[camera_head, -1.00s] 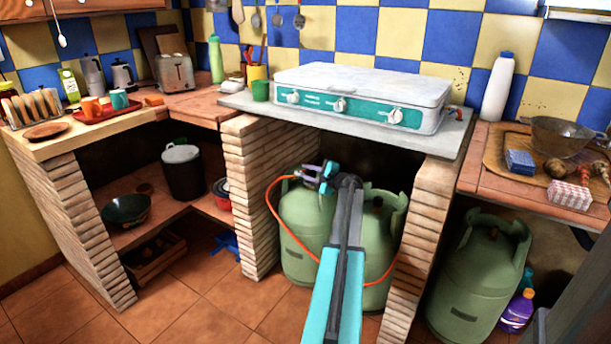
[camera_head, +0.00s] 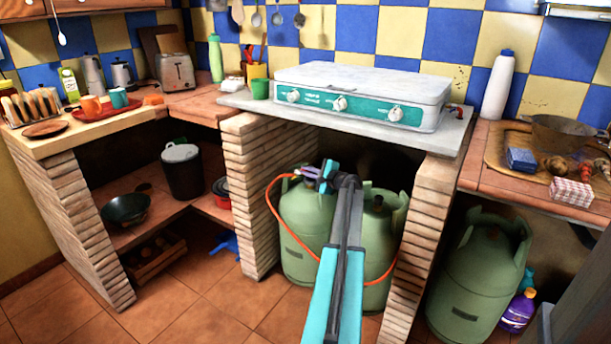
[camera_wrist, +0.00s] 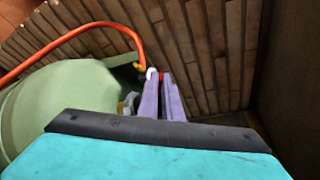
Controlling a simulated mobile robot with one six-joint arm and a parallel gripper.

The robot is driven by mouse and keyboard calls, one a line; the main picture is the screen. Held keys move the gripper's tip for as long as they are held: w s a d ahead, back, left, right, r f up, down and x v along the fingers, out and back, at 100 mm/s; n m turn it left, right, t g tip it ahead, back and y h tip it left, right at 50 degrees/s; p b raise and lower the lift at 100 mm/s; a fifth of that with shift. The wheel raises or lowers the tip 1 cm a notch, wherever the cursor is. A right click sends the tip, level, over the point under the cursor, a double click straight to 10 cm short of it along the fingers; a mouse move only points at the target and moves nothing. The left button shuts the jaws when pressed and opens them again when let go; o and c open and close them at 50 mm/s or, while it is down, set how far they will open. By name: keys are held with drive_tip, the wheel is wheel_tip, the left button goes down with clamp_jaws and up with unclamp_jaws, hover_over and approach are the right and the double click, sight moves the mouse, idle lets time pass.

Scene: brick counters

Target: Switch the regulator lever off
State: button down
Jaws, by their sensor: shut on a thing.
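The regulator is on top of the left green gas cylinder (camera_head: 305,222) under the counter, mostly hidden by my gripper (camera_head: 303,172). An orange hose (camera_head: 270,205) runs from it. In the wrist view, my gripper (camera_wrist: 160,82) has its purple fingers close together at the regulator. A small red part, apparently the lever (camera_wrist: 163,76), shows between the fingertips. A white bit and the yellow hose end (camera_wrist: 138,66) are beside them. The cylinder's green body (camera_wrist: 60,105) fills the left. The lever's angle cannot be made out.
Brick pillars (camera_head: 256,190) and (camera_head: 420,235) flank the space, with the stone slab (camera_head: 340,124) and white stove (camera_head: 360,85) above. A second cylinder (camera_head: 385,225) stands close on the right. Another cylinder (camera_head: 478,275) stands beyond the right pillar.

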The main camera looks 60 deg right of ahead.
drive_tip(key=shift+d+f+b, duration=0.1)
drive_tip(key=shift+f+b, duration=0.2)
drive_tip(key=shift+f, duration=0.05)
drive_tip(key=n+b, duration=0.1)
drive_tip(key=b, duration=0.2)
drive_tip(key=f+n+h+b, duration=0.1)
drive_tip(key=b, duration=0.2)
drive_tip(key=n+t+b, duration=0.1)
drive_tip(key=b, duration=0.2)
drive_tip(key=shift+s+a+f, duration=0.15)
drive_tip(key=shift+a+f, duration=0.05)
drive_tip(key=shift+f, duration=0.15)
drive_tip(key=shift+n+h+b, duration=0.4)
drive_tip(key=shift+n+b, duration=0.2)
drive_tip(key=shift+b, duration=0.15)
drive_tip(key=shift+r, duration=0.1)
drive_tip(key=c, duration=1.9)
unclamp_jaws()
drive_tip(key=shift+c, duration=0.2)
drive_tip(key=shift+a, duration=0.1)
